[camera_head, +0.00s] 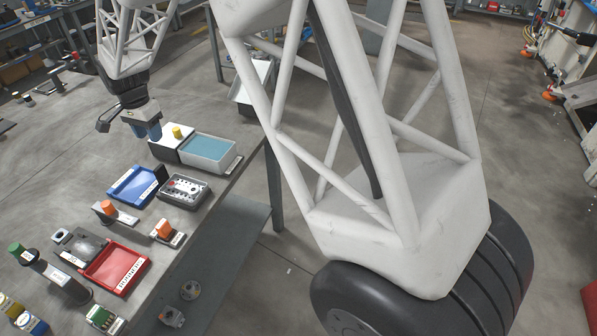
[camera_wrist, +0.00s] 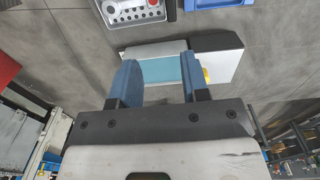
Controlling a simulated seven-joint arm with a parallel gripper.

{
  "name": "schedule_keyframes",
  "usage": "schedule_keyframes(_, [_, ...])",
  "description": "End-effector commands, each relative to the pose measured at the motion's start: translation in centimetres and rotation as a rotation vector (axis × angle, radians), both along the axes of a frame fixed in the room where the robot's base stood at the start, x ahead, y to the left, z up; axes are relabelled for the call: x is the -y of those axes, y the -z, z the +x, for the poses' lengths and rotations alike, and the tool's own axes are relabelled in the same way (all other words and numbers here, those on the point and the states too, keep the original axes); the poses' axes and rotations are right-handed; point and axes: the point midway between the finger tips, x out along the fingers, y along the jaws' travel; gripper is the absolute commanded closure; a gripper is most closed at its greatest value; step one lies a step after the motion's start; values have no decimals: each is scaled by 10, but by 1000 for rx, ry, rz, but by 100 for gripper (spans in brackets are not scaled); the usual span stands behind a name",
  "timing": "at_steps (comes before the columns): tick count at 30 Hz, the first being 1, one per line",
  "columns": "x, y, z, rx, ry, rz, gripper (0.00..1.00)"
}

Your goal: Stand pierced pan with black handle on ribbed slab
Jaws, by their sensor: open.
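A grey tray with a pierced plate (camera_head: 183,190) and a small red part sits on the table, right of the blue tray. It also shows at the top edge of the wrist view (camera_wrist: 135,12). My gripper (camera_head: 147,131) has blue fingers, open and empty, at the far end of the table. In the wrist view the fingers (camera_wrist: 158,82) are apart, with a blue-filled basin below and between them.
The basin (camera_head: 208,168) stands beside a white block (camera_head: 172,142) with a yellow knob. A blue tray (camera_head: 137,184), a red tray (camera_head: 115,270) and orange-knobbed parts (camera_head: 164,230) crowd the table. Green-topped items (camera_head: 105,318) stand near the front. The table's right edge is close.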

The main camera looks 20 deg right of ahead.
Motion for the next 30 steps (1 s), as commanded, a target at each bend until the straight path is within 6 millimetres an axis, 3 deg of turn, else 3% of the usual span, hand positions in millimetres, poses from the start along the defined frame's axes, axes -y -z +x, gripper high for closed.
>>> schedule_keyframes(8, [52, -43, -42, 31, -88, 8, 58])
schedule_keyframes(18, [122, -93, -117, 80, -232, 8, 58])
schedule_keyframes(30, [189, -122, -217, 129, -400, -10, 58])
